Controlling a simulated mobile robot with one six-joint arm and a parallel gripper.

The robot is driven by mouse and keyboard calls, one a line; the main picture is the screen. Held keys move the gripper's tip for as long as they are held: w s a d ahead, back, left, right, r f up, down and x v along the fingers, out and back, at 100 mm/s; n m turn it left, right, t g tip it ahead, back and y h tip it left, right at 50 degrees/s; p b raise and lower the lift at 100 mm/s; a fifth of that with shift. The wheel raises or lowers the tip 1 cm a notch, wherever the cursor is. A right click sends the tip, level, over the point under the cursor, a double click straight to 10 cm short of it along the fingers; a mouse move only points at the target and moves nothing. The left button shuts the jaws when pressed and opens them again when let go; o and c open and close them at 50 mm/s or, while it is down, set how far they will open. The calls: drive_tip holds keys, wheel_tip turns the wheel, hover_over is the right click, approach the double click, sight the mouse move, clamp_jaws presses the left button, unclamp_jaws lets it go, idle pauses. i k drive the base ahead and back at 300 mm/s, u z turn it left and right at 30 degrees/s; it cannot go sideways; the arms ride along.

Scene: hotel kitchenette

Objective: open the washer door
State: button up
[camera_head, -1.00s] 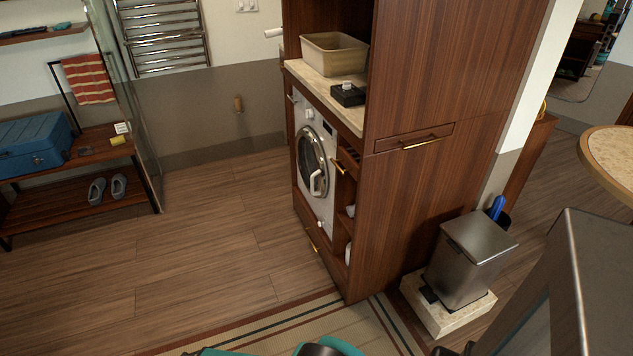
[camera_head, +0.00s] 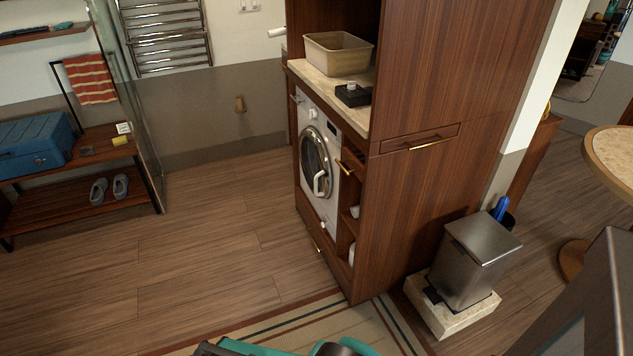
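The washer (camera_head: 318,165) is a white front-loader set into a brown wooden cabinet, seen at a steep angle in the head view. Its round door (camera_head: 312,152) has a dark glass and a silver ring, and looks shut. A pale door handle (camera_head: 320,184) sits at the door's right lower side. My gripper cannot be made out. Only teal and dark parts, which seem to be mine, show at the bottom edge, well in front of the washer.
A beige bin and a small black box (camera_head: 352,95) stand on the counter above the washer. A metal trash can (camera_head: 474,262) stands on a stone block at right. A bench with a blue case (camera_head: 30,148) is at left. The wooden floor (camera_head: 190,255) before the washer is clear.

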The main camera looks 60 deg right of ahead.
sight(323, 191)
drive_tip(key=u, duration=0.05)
drive_tip(key=i, duration=1)
drive_tip(key=z, duration=0.05)
